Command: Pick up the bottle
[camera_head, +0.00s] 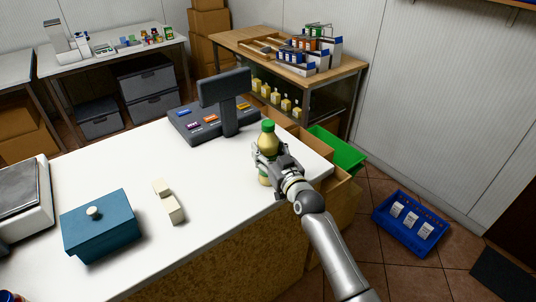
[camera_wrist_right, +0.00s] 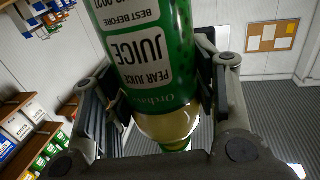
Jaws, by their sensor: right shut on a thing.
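The bottle (camera_head: 267,143) is pale yellow with a green cap and stands upright at the right end of the white counter. The wrist view shows the bottle (camera_wrist_right: 145,50) close up, with a green label reading pear juice and the cap toward the bottom of the picture. My right gripper (camera_head: 268,160) is shut around the bottle's middle, and its fingers hide part of the label. The bottle's lower end shows just below the fingers; I cannot tell whether it touches the counter. My left gripper is not in view.
A dark cash register (camera_head: 211,117) stands on the counter (camera_head: 190,245) just behind the bottle. A blue lidded box (camera_head: 100,228), cream blocks (camera_head: 169,200) and a scale (camera_head: 22,195) are on the left. A green crate (camera_head: 336,150) and a blue crate (camera_head: 410,223) lie to the right.

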